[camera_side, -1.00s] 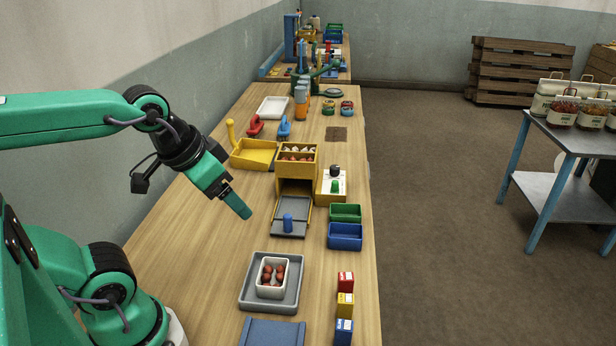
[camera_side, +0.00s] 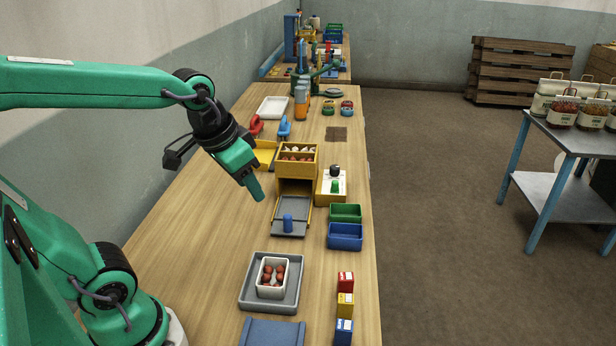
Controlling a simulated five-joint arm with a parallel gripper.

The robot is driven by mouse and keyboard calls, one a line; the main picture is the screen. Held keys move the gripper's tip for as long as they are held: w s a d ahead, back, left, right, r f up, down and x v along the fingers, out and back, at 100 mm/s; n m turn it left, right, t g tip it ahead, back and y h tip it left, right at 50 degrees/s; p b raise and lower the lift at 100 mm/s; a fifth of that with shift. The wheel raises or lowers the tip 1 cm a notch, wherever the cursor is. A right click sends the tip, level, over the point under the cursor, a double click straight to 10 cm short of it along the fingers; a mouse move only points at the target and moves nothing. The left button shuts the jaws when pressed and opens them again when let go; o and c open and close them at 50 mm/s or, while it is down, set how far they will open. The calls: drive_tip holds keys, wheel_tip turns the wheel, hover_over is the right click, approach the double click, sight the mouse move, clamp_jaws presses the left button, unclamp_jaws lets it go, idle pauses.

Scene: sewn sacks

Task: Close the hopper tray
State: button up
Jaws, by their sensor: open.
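The yellow hopper (camera_side: 297,170) stands mid-bench with red and white items in its top. Its grey tray (camera_side: 291,229) is pulled out towards the front of the bench. My gripper (camera_side: 258,196) is open and empty. It hangs above the bench to the left of the tray, pointing down and slightly right, apart from tray and knob. Only one green finger shows clearly; the other is hidden.
A box with a green button (camera_side: 334,187) stands right of the hopper. Green (camera_side: 345,212) and blue bins (camera_side: 345,236) sit right of the tray. A white punnet (camera_side: 272,279) on a grey tray (camera_side: 246,290) is in front. The bench left of the tray is clear.

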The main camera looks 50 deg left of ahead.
drive_tip(key=w+a+f+g, duration=0.2)
drive_tip(key=w+a+f, duration=0.25)
drive_tip(key=w, duration=0.45)
drive_tip(key=m+g, duration=0.1)
drive_tip(key=g, duration=0.1)
hover_over(288, 215)
drive_tip(key=f, duration=0.8)
drive_tip(key=shift+s+d+f, duration=0.2)
drive_tip(key=shift+s+f, duration=0.05)
drive_tip(key=shift+f, duration=0.05)
drive_tip(key=shift+w+a+f, duration=0.2)
drive_tip(key=shift+f, duration=0.25)
drive_tip(key=shift+f, duration=0.1)
drive_tip(key=shift+f, duration=3.8)
drive_tip(key=shift+c, duration=0.4)
clamp_jaws()
